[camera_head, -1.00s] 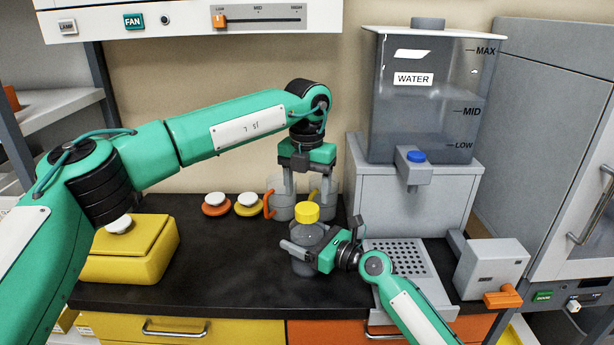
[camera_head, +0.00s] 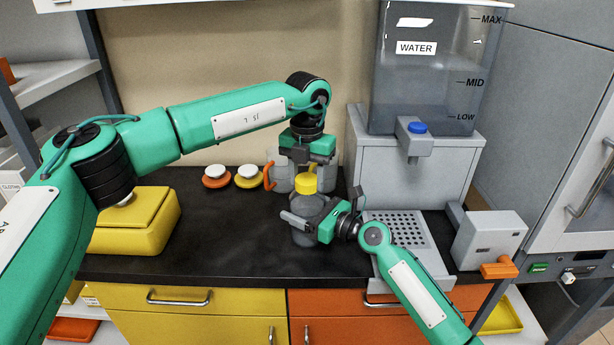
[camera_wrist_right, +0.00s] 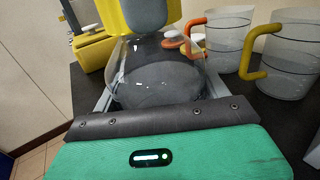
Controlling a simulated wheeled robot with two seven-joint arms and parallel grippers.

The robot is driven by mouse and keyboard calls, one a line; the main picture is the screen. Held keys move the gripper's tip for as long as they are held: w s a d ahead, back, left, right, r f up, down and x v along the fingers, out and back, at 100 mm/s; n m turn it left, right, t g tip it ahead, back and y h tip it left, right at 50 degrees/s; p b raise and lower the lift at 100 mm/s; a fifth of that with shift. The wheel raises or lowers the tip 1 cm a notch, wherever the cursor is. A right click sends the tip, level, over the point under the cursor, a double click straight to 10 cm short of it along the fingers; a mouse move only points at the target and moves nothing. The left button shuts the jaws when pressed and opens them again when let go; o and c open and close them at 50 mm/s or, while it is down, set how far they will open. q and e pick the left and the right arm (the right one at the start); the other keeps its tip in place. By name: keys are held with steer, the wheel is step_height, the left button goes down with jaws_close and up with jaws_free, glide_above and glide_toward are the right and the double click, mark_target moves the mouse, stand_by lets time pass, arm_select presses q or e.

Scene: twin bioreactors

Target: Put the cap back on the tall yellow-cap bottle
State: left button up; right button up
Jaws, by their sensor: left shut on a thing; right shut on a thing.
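The yellow cap (camera_head: 306,184) is on top of the grey see-through bottle (camera_head: 304,228), which stands upright on the black counter. My left gripper (camera_head: 307,172) points down from above and is shut on the cap. In the right wrist view the cap (camera_wrist_right: 122,42) has a grey finger across its front, directly above the bottle's clear shoulder (camera_wrist_right: 155,78). I cannot tell whether the cap is fully seated. My right gripper (camera_head: 304,224) reaches in from the right and is shut on the bottle's body.
Two measuring jugs (camera_wrist_right: 228,42) with orange and yellow handles stand close behind the bottle. An orange lid (camera_head: 216,178) and a yellow lid (camera_head: 248,178) lie to the left. A yellow box (camera_head: 135,225) stands further left. The water dispenser (camera_head: 415,180) is at right.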

arm_select(q)
steer(key=o, duration=1.1)
steer(key=shift+o, duration=0.2)
step_height(320, 180, up, 12)
arm_select(e)
steer(key=o, duration=1.9)
steer(key=shift+d, duration=0.15)
